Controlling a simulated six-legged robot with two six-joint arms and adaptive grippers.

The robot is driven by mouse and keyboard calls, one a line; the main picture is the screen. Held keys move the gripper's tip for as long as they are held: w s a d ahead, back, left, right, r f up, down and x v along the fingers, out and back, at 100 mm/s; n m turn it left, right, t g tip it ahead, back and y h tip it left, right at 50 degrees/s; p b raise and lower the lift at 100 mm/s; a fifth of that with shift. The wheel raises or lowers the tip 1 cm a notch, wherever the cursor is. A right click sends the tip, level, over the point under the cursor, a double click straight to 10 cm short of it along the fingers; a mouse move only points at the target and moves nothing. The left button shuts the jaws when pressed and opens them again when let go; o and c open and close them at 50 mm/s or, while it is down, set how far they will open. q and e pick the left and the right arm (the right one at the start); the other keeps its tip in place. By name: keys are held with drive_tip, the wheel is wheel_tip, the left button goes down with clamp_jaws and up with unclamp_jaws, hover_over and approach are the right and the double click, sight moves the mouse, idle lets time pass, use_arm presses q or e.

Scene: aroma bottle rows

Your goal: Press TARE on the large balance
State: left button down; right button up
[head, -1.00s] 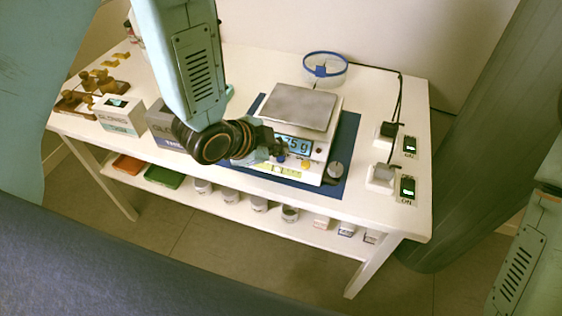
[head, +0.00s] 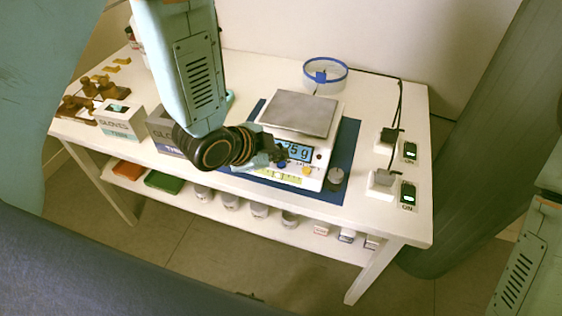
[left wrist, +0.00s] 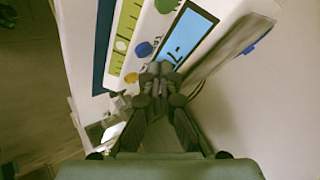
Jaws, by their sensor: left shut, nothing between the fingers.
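The large balance (head: 330,163) is white with a silver pan (head: 300,112) and a lit blue display (head: 299,152), whose visible part reads "75 g". Its front has small coloured buttons. The blue button (left wrist: 143,49) shows clearly in the left wrist view, with a green one (left wrist: 166,5) and a yellow one (left wrist: 131,77) beside it. I cannot read which is TARE. My left gripper (head: 281,158) is shut and empty at the balance's front panel, covering part of the display. In the left wrist view its tips (left wrist: 160,71) are near the blue button; contact cannot be told. My right gripper is out of view.
The balance stands on a blue mat (head: 347,148). A round knob-like weight (head: 336,176) sits at its right. Glove boxes (head: 122,121) stand left, a blue-rimmed glass dish (head: 325,73) behind, and plugged sockets (head: 382,182) right.

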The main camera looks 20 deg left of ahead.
sight(278, 166)
use_arm(q)
drive_tip(key=shift+w, duration=0.1)
drive_tip(key=shift+f, duration=0.15)
drive_tip(key=shift+f, duration=0.35)
drive_tip(key=shift+f+b, duration=0.35)
drive_tip(key=shift+b, duration=0.15)
idle(0.7)
drive_tip(key=shift+r, duration=0.1)
drive_tip(key=shift+r+p, duration=0.75)
drive_tip(key=shift+p, duration=0.05)
wheel_tip(278, 166, up, 5)
drive_tip(key=p, duration=0.4)
drive_tip(key=shift+p, duration=0.4)
